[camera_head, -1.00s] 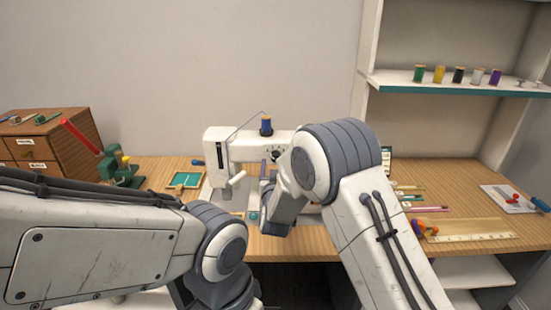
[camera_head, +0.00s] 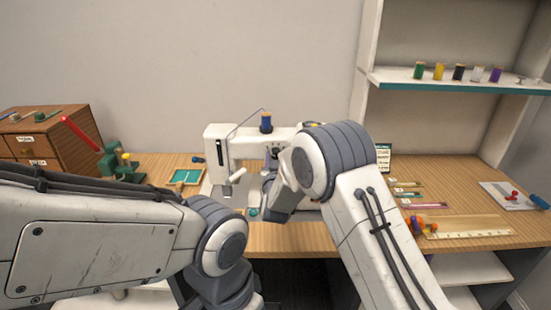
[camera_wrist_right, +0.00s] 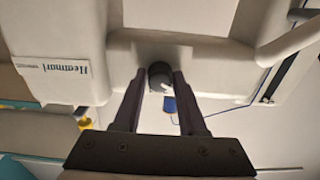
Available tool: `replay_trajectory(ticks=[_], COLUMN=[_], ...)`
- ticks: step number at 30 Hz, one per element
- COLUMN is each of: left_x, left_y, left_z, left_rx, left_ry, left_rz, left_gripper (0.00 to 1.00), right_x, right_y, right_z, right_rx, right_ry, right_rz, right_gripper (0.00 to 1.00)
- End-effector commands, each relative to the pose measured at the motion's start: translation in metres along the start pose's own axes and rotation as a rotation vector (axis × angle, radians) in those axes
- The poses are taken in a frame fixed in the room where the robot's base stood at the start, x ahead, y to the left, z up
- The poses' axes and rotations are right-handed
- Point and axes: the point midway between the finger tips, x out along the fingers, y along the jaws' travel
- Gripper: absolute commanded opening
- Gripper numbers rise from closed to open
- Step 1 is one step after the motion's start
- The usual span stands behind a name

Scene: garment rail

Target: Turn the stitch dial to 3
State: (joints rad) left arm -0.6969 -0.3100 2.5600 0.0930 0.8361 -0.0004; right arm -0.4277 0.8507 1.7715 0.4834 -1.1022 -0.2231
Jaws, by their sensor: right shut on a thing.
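The white sewing machine (camera_head: 218,142) stands at the middle of the table. A small dark round dial (camera_wrist_right: 158,70) is on its body in the right wrist view. My right gripper (camera_wrist_right: 161,78) has its two dark fingers on either side of this dial and is shut on it. In the head view, the gripper is at the machine's front, partly hidden by my right wrist. I cannot read any number or mark on the dial. My left arm reaches in from the left in the head view, but its gripper is out of the picture.
A blue thread spool (camera_head: 266,122) sits on top of the machine. A wooden drawer box (camera_head: 60,148) and a green tool with a red lever (camera_head: 82,132) stand at the left. A ruler (camera_head: 470,234) and a shelf of spools (camera_head: 470,83) are at the right.

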Motion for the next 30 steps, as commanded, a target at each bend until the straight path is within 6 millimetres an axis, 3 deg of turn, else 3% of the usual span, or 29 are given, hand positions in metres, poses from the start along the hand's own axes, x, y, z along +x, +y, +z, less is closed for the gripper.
replay_trajectory(ticks=[8, 21, 30], left_x=[0.022, 0.074, 0.096], left_y=[-0.002, -0.005, -0.007], left_z=[0.001, 0.004, 0.005], left_rx=[0.0, 0.0, 0.0], left_ry=[0.0, 0.0, 0.0], left_rz=[0.0, 0.0, 0.0], left_gripper=[0.5, 0.5, 0.5], right_x=[0.0, 0.0, 0.0], right_y=[0.0, 0.0, 0.0], right_z=[0.004, 0.005, 0.003], right_rx=[0.114, 0.457, 0.624], right_ry=[0.002, 0.003, 0.001], right_rz=[0.0, 0.0, 0.0], right_gripper=[0.0, 0.0, 0.0])
